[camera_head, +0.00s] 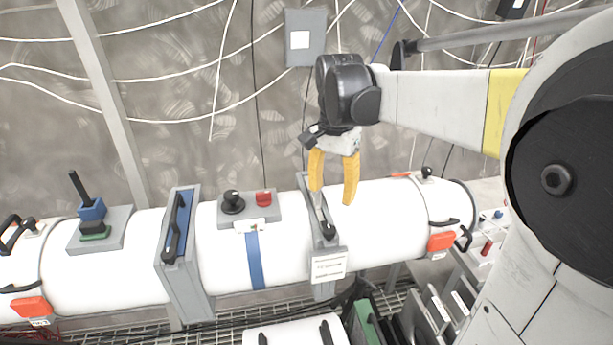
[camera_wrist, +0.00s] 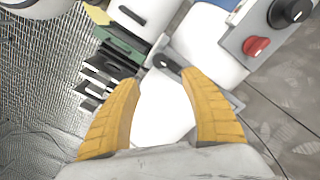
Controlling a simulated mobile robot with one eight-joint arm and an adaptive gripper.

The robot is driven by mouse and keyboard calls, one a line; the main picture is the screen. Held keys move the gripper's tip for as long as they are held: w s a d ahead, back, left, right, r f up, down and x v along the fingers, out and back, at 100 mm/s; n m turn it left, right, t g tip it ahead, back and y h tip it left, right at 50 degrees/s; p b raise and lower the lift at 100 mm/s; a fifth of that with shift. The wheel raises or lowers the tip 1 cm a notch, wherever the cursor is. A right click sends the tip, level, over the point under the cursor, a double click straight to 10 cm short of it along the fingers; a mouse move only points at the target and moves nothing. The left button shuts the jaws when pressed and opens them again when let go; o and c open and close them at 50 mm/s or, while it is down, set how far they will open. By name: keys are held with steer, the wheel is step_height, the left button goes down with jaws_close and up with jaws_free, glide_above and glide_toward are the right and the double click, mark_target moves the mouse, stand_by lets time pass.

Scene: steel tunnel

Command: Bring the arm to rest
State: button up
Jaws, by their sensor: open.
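My gripper (camera_head: 334,178) has two yellow fingers and hangs from my white arm, pointing down over the white pipe in the head view. Its fingers are apart with nothing between them that I can see held. It is just above the grey clamp with a black-knobbed lever (camera_head: 328,230); from these views I cannot tell the exact gap. In the wrist view my gripper (camera_wrist: 165,95) shows both fingers spread, with the white pipe and the dark lever knob (camera_wrist: 168,63) beyond them.
The white pipe (camera_head: 380,222) crosses the scene. Cables and a grey box (camera_head: 305,38) are on the wall. Equipment stands below the pipe.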

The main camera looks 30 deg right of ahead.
steer(key=s+a+f+n+t+b, duration=0.3)
steer(key=s+a+f+n+b, duration=0.2)
steer(key=f, duration=0.3)
steer(key=s+a+f+n+t+b, duration=0.4)
steer(key=s+a+f+n+b, duration=0.1)
steer(key=a+f+n+b, duration=0.2)
step_height(320, 180, down, 2)
steer(key=shift+s+a+f+b, duration=0.1)
steer(key=shift+s+a+b, duration=0.3)
steer(key=shift+a+b, duration=0.25)
steer(key=shift+a, duration=0.1)
